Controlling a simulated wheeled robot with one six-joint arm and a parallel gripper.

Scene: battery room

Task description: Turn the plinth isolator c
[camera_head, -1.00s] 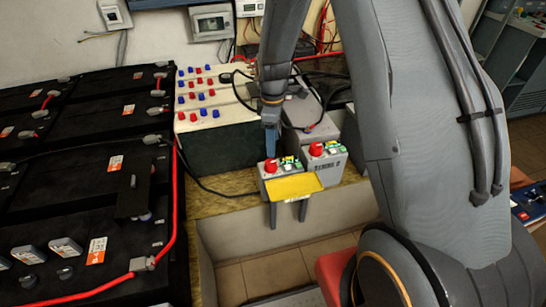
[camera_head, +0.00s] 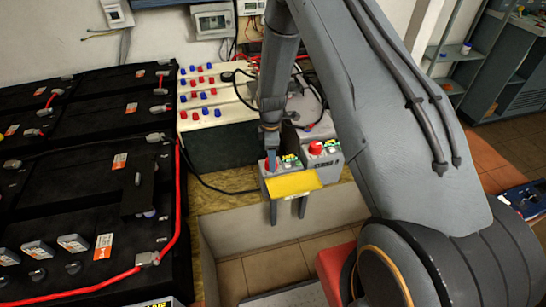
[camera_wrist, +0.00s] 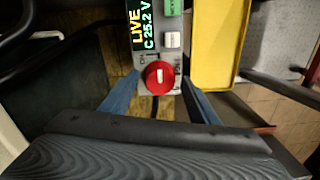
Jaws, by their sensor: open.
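Isolator C is a grey box with a red round knob (camera_wrist: 159,77) and a lit display (camera_wrist: 144,27) reading LIVE, C 25.2 V. A white line on the knob runs roughly up the wrist picture. In the head view this seems to be the left of two grey boxes (camera_head: 266,187), its knob partly behind my finger. My gripper (camera_wrist: 160,92) is open, with one blue finger on each side of the knob. In the head view my gripper (camera_head: 271,158) points down over that box. Contact with the knob cannot be told.
A similar grey box with a red knob (camera_head: 316,148) stands close on the right. A yellow plate (camera_head: 292,185) is at the front. Black batteries with red cables (camera_head: 80,200) fill the left. A white-topped battery (camera_head: 212,115) and loose black cables are behind.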

